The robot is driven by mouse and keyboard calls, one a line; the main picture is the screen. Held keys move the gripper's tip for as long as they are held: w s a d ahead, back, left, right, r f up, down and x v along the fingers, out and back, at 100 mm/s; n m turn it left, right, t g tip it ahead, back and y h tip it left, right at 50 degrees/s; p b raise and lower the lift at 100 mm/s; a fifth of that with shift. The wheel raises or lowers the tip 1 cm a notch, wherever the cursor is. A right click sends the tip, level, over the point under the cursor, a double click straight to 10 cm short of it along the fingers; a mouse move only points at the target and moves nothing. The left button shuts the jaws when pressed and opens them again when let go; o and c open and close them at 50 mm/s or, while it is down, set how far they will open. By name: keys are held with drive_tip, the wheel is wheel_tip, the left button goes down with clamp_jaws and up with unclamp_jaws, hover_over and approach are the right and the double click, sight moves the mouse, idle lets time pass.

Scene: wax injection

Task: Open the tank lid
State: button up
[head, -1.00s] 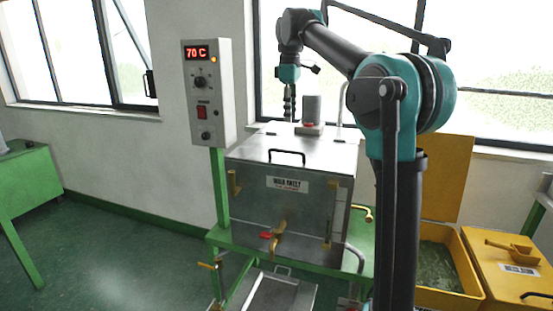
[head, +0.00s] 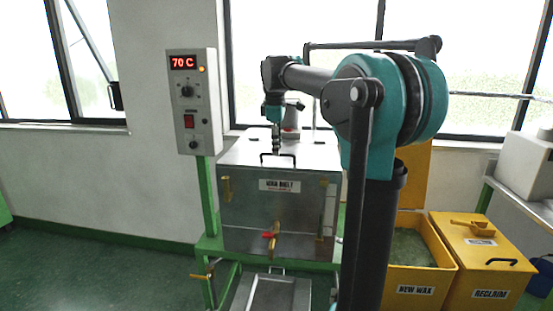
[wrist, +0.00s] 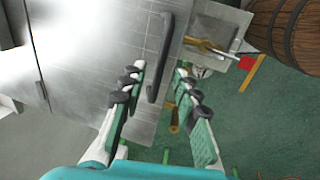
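The metal wax melt tank (head: 240,205) stands on a green frame, with its flat lid (head: 245,150) closed on top. A dark bar handle (head: 280,157) is on the lid near its front edge. My gripper (head: 276,150) points down over the lid, close to this handle. In the wrist view my gripper (wrist: 157,72) is open with nothing held. The handle (wrist: 162,58) shows ahead of the fingers, between their lines, on the shiny lid (wrist: 120,45). I cannot tell how far the fingertips are from it.
A control box (head: 192,105) reading 70 C stands left of the tank. A brass tap with a red lever (head: 273,237) juts from the tank's front, above a tray (head: 275,292). Yellow new wax (head: 415,290) and reclaim (head: 490,280) bins stand at right.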

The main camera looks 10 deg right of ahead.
wheel_tip(320, 180, up, 16)
drive_tip(key=s, duration=0.3)
drive_tip(key=s+f+m, duration=0.2)
drive_tip(key=f, duration=0.7)
drive_tip(key=s+d+f+m+t, duration=0.1)
drive_tip(key=s+f+m, duration=0.1)
drive_tip(key=f, duration=0.6)
drive_tip(key=shift+s+f+m, duration=0.2)
drive_tip(key=shift+f+m, duration=0.15)
drive_tip(key=shift+m, duration=0.25)
